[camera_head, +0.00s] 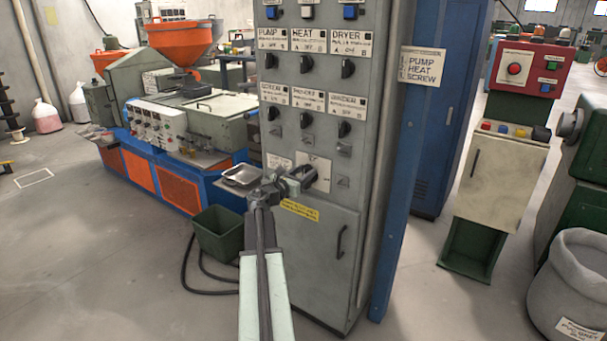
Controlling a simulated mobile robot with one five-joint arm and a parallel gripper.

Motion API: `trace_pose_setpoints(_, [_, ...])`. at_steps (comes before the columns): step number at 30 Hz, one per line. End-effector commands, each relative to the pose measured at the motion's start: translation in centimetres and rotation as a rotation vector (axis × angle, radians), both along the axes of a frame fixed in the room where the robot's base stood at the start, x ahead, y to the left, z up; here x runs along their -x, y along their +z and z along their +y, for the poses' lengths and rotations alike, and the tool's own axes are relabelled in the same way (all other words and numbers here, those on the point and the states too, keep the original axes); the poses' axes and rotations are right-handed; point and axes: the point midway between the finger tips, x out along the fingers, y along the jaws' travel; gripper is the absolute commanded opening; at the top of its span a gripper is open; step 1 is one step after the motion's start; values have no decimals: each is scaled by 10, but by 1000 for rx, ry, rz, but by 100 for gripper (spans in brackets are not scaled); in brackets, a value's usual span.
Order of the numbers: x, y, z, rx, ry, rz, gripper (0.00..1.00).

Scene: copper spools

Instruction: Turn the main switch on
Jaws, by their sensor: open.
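A grey control cabinet (330,245) stands in the middle of the head view. Low on its front is a pale plate (318,162), where the main switch appears to be. A dark grey part sits against this plate, and I cannot tell how much of it is switch and how much is my gripper. My gripper (294,183) is open in front of the plate, at the end of my raised arm. It partly covers the switch, so the switch position and any contact cannot be made out.
Several black rotary knobs (348,68) sit higher on the cabinet, under labels such as PUMP, HEAT and DRYER. A metal tray (242,175) and a green bin (218,230) are to the left. A blue post (396,220) stands to the right. Floor at lower left is mostly clear.

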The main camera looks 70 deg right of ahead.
Motion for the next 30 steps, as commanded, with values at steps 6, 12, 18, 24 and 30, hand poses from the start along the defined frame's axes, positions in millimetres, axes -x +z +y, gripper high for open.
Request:
trace_pose_setpoints(6, [0, 0, 1, 0, 0, 0, 22])
trace_pose_setpoints(12, [-1, 0, 5, 0, 2, -1, 0])
trace_pose_setpoints(18, [-1, 0, 2, 5, 2, -19, 0])
trace_pose_setpoints(24, [1, 0, 3, 27, 3, -102, 0])
trace_pose_setpoints(30, [5, -1, 4, 68, 3, -252, 0])
